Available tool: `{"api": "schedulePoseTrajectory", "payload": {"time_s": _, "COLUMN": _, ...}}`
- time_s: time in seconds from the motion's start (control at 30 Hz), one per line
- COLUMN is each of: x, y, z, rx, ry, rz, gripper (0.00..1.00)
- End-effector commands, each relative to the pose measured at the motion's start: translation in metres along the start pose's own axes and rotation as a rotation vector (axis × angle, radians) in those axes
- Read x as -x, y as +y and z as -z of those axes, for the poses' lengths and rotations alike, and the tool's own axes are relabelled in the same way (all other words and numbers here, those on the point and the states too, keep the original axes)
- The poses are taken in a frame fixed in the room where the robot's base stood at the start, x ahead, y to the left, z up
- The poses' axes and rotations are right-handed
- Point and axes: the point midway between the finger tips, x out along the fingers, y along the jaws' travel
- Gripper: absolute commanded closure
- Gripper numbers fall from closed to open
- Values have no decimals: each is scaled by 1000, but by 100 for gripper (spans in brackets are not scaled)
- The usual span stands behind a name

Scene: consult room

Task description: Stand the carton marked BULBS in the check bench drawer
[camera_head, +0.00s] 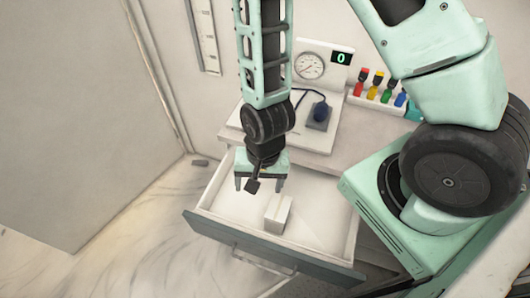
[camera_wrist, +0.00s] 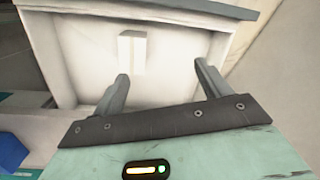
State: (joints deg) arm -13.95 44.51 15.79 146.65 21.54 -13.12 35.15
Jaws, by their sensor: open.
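A small white carton (camera_head: 277,214) stands in the open check bench drawer (camera_head: 208,198), near its front. No marking on it can be read. The carton also shows in the wrist view (camera_wrist: 131,52), beyond the fingers and apart from them. My gripper (camera_head: 258,185) is open and empty above the drawer, behind the carton in the head view. In the wrist view the fingers (camera_wrist: 160,82) are spread with nothing between them. The drawer's floor around the carton looks bare.
The bench top (camera_head: 318,158) behind the drawer bears a panel with a round gauge (camera_head: 309,67) and a display reading 0. A dark blue device (camera_head: 319,115) with a cable and several coloured connectors (camera_head: 375,87) are there. A pale wall panel stands left.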

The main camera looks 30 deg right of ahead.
Motion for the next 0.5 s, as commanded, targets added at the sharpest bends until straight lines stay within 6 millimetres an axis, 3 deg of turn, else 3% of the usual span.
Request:
{"api": "schedulePoseTrajectory", "payload": {"time_s": 0.03, "x": 22, "y": -15, "z": -3, "rx": 99, "ry": -3, "rz": 25, "gripper": 24}}
{"api": "schedulePoseTrajectory", "payload": {"time_s": 0.2, "x": 87, "y": -39, "z": -26, "rx": 439, "ry": -27, "rz": 51, "gripper": 24}}
{"api": "schedulePoseTrajectory", "payload": {"time_s": 0.33, "x": 135, "y": -43, "z": -46, "rx": 701, "ry": -25, "rz": 43, "gripper": 24}}
{"api": "schedulePoseTrajectory", "payload": {"time_s": 0.5, "x": 188, "y": -33, "z": -69, "rx": 997, "ry": -7, "rz": 2, "gripper": 24}}
